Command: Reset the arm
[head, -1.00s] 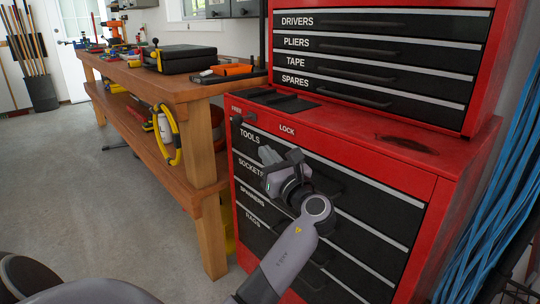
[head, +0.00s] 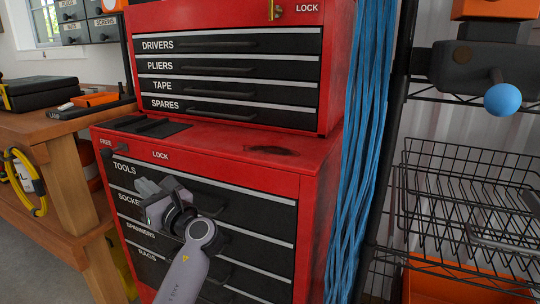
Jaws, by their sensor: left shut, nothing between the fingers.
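My left gripper (head: 147,188) is shut and empty. It is raised in front of the upper drawers of the red tool cabinet (head: 310,190), near the drawers labelled tools and sockets. The arm comes up from the bottom of the head view. I cannot tell whether the gripper touches the drawer fronts. My right gripper is not in view. All the cabinet drawers that show look closed.
A wooden workbench (head: 70,180) with a black case (head: 42,93) stands at the left. Blue cables (head: 357,130) hang right of the cabinet. A wire rack with a wire basket (head: 465,200) and an orange bin (head: 450,285) fills the right side.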

